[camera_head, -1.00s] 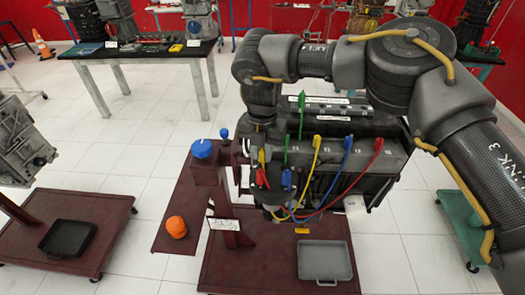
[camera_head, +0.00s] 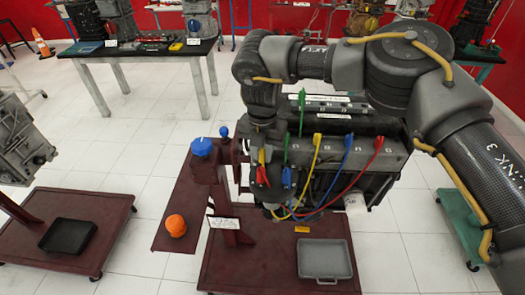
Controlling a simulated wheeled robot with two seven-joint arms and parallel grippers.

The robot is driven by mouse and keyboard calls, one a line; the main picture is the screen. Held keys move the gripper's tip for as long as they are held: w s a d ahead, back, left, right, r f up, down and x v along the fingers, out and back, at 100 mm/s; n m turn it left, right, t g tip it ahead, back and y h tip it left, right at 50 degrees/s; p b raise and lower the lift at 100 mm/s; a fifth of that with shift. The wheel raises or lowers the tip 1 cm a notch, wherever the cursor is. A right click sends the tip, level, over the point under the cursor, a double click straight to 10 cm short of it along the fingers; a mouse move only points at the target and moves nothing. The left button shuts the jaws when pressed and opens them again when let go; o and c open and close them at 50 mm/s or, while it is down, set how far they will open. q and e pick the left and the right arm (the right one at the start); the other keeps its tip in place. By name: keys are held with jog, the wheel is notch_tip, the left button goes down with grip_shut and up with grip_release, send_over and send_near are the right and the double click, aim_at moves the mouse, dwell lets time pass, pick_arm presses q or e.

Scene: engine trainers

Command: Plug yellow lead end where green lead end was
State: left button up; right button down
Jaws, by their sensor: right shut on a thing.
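My right gripper (camera_head: 262,142) points down at the left end of the engine and appears shut on the yellow lead end (camera_head: 262,157); its fingertips are small and partly hidden. The yellow lead's other end (camera_head: 317,139) is on the engine's top row. A green lead end (camera_head: 301,98) stands upright above the engine (camera_head: 365,160), with its cable running down to a second green part (camera_head: 286,152). The blue lead end (camera_head: 348,141) and red lead end (camera_head: 378,142) sit farther right. Lower red (camera_head: 262,176) and blue (camera_head: 287,177) ends cluster below my gripper. My left gripper is not visible.
Another stand (camera_head: 110,215) is at left. A black table (camera_head: 145,48) is behind. White floor lies between.

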jog(key=c, duration=1.2)
grip_release()
